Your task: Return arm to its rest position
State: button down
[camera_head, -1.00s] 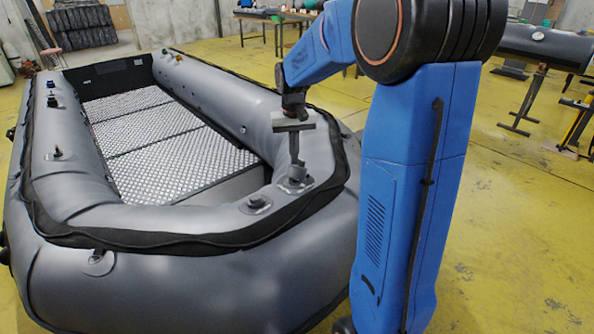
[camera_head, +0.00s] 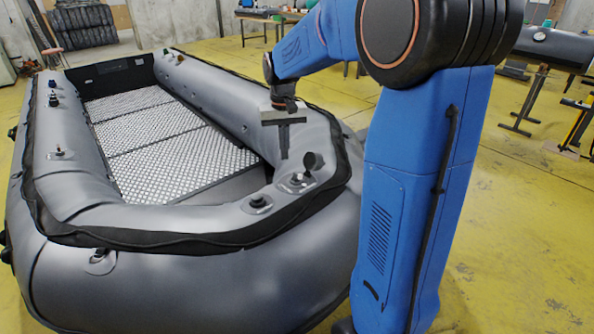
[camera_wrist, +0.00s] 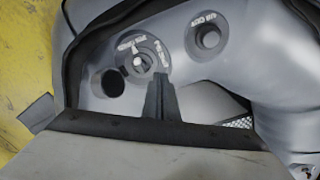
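My gripper (camera_head: 284,153) hangs from the blue arm over the boat's front tube, fingers pointing down. In the wrist view its dark fingers (camera_wrist: 158,78) are together, with nothing seen between them. Below it on the grey inflatable boat (camera_head: 180,285) is a valve (camera_head: 296,181) with a black round cap (camera_head: 312,160) standing up beside it. In the wrist view the valve (camera_wrist: 140,62) lies just beyond the fingertips, and the cap (camera_wrist: 110,82) is to its left. The fingers look clear of both.
A second valve (camera_head: 257,203) sits on the tube to the left; it also shows in the wrist view (camera_wrist: 207,38). The boat has a patterned metal floor (camera_head: 160,145). Yellow floor (camera_head: 510,240) is open on the right. A dark cylinder on a stand (camera_head: 545,48) is at the back right.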

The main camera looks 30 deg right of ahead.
jog(key=shift+s, duration=0.1)
jog(key=s+a+r+n+t, duration=0.1)
jog(key=s+a+r, duration=0.1)
jog(key=s, duration=0.5)
jog(key=s+a+r+n+t, duration=0.1)
jog(key=s+a+r, duration=0.15)
jog(key=s, duration=0.55)
jog(key=s+a+f+n+t, duration=0.1)
jog(key=s+f, duration=0.1)
jog(key=s, duration=0.6)
jog(key=s+a+f+t, duration=0.1)
jog(key=s+f, duration=0.1)
jog(key=s, duration=0.5)
jog(key=shift+s+a+n+t, duration=0.35)
jog(key=shift+a+n+t, duration=0.05)
